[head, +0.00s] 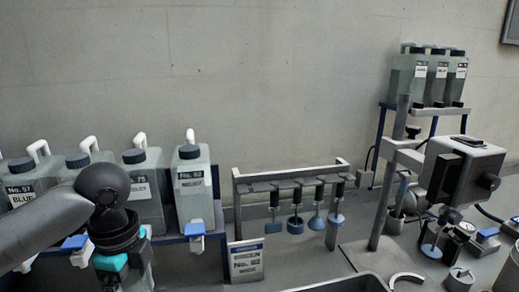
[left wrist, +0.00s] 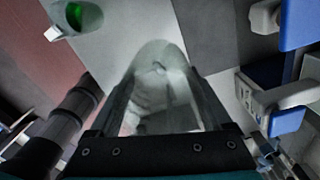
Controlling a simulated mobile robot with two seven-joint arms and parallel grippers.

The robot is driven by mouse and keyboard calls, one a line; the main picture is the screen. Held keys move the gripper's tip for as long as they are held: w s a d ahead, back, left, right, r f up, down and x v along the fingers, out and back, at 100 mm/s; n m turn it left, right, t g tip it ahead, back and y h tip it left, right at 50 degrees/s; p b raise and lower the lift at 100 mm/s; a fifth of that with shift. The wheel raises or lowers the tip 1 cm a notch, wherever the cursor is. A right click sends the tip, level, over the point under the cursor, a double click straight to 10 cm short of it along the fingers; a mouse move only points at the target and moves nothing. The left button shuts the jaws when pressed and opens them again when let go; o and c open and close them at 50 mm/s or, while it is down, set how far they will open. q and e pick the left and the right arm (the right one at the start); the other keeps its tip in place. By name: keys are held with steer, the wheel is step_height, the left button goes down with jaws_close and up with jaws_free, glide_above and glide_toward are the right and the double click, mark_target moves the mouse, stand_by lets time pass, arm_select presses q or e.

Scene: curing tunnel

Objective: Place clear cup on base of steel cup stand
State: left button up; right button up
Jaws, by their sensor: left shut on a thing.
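My left gripper (head: 112,264) points down at the lower left of the head view, in front of the bottle row. Its fingertips are hidden there. In the left wrist view the fingers (left wrist: 158,100) are shut on a clear cup (left wrist: 158,62), which shows between and beyond them. At the right of the head view a steel post (head: 384,205) stands on the bench beside a grey boxy device (head: 462,172). I cannot tell whether this is the steel cup stand, and its base is partly hidden. My right gripper is not in view.
Several labelled bottles (head: 190,190) stand at the left. A rack (head: 290,178) of stirrers with blue ends stands mid-bench, with a label sign (head: 246,262) before it. Small metal cups (head: 460,279) stand lower right. A clear vessel with green contents (left wrist: 76,16) shows in the wrist view.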

arm_select(q)
steer(key=n, duration=0.1)
steer(key=d+n, duration=0.1)
steer(key=n, duration=0.1)
steer(key=s+d+f+n+b, duration=0.1)
steer(key=n, duration=0.1)
steer(key=s+d+n, duration=0.1)
steer(key=n, duration=0.3)
steer(key=s+d+f+n+b, duration=0.1)
steer(key=n, duration=0.4)
steer(key=s+d+f+n+b, duration=0.1)
steer(key=d+n, duration=0.1)
steer(key=n, duration=0.2)
steer(key=shift+s+n, duration=0.1)
steer(key=shift+n, duration=0.2)
